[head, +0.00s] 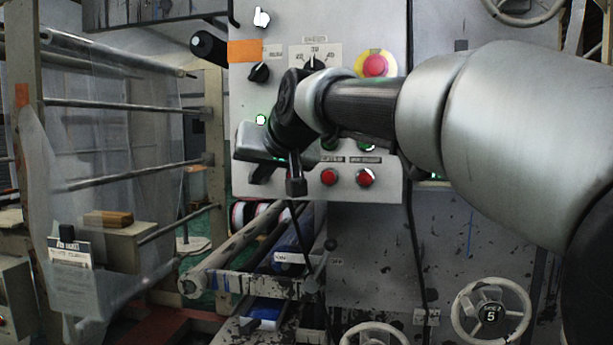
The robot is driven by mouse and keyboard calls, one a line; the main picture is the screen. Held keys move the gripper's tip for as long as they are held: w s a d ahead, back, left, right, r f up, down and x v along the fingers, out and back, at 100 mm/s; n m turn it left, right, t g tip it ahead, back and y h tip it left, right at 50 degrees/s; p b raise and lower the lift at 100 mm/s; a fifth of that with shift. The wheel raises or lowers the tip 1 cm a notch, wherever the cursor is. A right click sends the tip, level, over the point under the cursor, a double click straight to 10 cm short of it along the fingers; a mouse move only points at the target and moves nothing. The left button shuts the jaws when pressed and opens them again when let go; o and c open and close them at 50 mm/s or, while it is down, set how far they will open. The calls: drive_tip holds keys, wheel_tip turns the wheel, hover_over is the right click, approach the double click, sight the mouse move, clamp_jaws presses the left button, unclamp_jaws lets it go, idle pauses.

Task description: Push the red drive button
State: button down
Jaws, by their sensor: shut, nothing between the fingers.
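Two small red buttons sit low on the grey control panel (390,187): a left red button (329,177) and a right red button (365,178). The labels above them are too small to read, so I cannot tell which is the drive button. A larger red mushroom button (375,65) on a yellow surround is higher up. My gripper (296,187) is shut and empty, pointing down in front of the panel's lower part, left of the left red button. I cannot tell its distance from the panel. My arm crosses the panel from the right and hides its middle.
Green buttons (366,146) above the red ones are partly hidden by my arm. A dial (313,64), a black knob (259,73) and a lit green lamp (260,119) are on the panel. A roller frame (120,105) stands left; a handwheel (491,313) is lower right.

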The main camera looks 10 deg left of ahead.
drive_tip(key=shift+w, duration=0.5)
idle(0.4)
drive_tip(key=shift+s, duration=1)
drive_tip(key=shift+s+a+b, duration=0.2)
drive_tip(key=shift+s+b, duration=0.8)
drive_tip(key=shift+s, duration=1.4)
